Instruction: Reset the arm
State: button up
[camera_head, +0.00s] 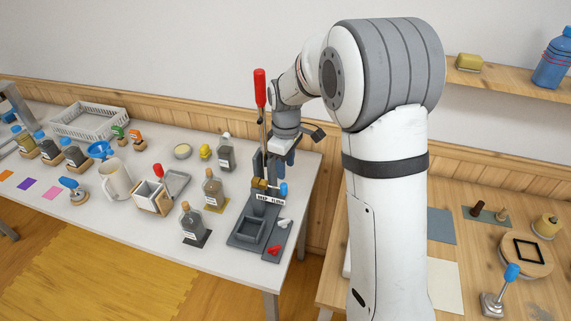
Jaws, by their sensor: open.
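My arm rises at the right of the middle in the camera_head view and bends left over the far right end of the white table (150,235). My gripper (286,158) points down behind a grey press with a tall red-tipped lever (260,90). The gripper is small in the picture and partly hidden by the press. It is open, and I see nothing held in it. I cannot tell whether it touches the press.
Several stoppered jars, including one (190,225) on a dark mat, stand left of the press. A white mug (117,178) and a white basket (88,122) are farther left. A wooden bench (545,300) is at right, below a shelf (500,84) with a blue bottle (552,62).

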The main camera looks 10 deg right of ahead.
jog(key=s+d+r+m+t, duration=0.2)
jog(key=s+d+r+m, duration=0.3)
jog(key=s+r, duration=0.5)
jog(key=s+d+m, duration=0.2)
jog(key=s+m, duration=0.1)
jog(key=s, duration=0.5)
jog(key=s+d+m+t, duration=0.1)
jog(key=s+m, duration=0.2)
jog(key=s, duration=0.5)
jog(key=shift+d+r+m, duration=0.25)
jog(key=shift+d+m, duration=0.1)
jog(key=shift+m, duration=0.05)
